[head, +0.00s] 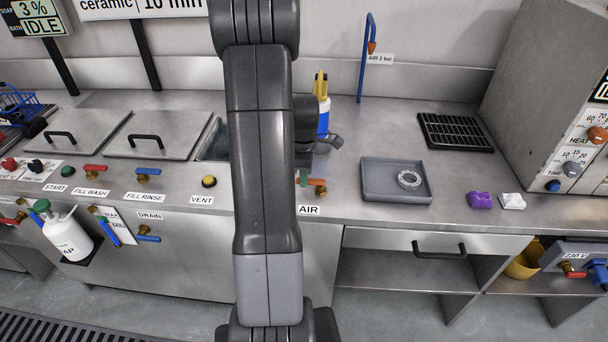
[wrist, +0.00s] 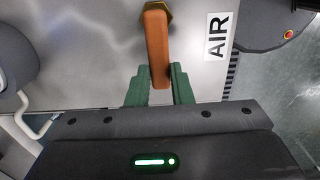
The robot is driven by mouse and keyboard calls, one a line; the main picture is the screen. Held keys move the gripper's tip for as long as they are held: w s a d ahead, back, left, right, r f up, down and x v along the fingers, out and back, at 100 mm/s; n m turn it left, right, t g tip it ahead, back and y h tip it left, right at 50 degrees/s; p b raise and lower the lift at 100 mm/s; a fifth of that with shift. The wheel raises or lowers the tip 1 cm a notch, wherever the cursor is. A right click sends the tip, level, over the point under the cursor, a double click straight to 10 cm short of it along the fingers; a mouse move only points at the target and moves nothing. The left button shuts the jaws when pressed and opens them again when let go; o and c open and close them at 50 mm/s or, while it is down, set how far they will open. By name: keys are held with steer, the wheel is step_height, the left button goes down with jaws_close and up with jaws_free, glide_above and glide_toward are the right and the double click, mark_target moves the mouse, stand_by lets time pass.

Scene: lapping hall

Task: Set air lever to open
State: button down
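The air lever (wrist: 158,48) is a flat orange-red handle on a brass fitting, beside the "AIR" label (wrist: 216,37). In the head view the lever (head: 316,182) sits on the counter front above its label, lying sideways with its free end to the left. My gripper (wrist: 160,84) has its two green fingers on either side of the lever's free end, close against it with no clear gap. In the head view my gripper (head: 303,178) is mostly hidden behind my arm; only a bit of green shows at the lever's left end.
A grey tray (head: 376,193) with a ring stands right of the lever. A spray bottle (head: 322,115) stands behind my arm. A drawer (head: 400,244) lies below right.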

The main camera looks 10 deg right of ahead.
steer(key=shift+w, duration=0.15)
steer(key=m, duration=0.1)
steer(key=w+m, duration=0.1)
steer(key=m, duration=0.1)
steer(key=shift+d, duration=0.25)
steer(key=m, duration=0.1)
steer(key=w+m, duration=0.1)
steer(key=shift+d+m+b, duration=0.3)
steer(key=shift+d+m, duration=0.1)
steer(key=m, duration=0.1)
steer(key=d+m, duration=0.1)
steer(key=m, duration=0.1)
steer(key=w+d+m, duration=0.1)
steer(key=m, duration=0.1)
steer(key=shift+w, duration=0.1)
steer(key=m, duration=0.2)
steer(key=d+m, duration=0.1)
steer(key=shift+w+d+m, duration=0.1)
steer(key=shift+d+m, duration=0.1)
steer(key=shift+m, duration=0.2)
steer(key=shift+d+m+b, duration=0.15)
steer(key=shift+d+m, duration=0.2)
steer(key=shift+m, duration=0.5)
steer(key=shift+d+m+b, duration=0.15)
steer(key=shift+d+m, duration=0.2)
steer(key=shift+m, duration=0.5)
steer(key=c, duration=1.3)
jaws_free()
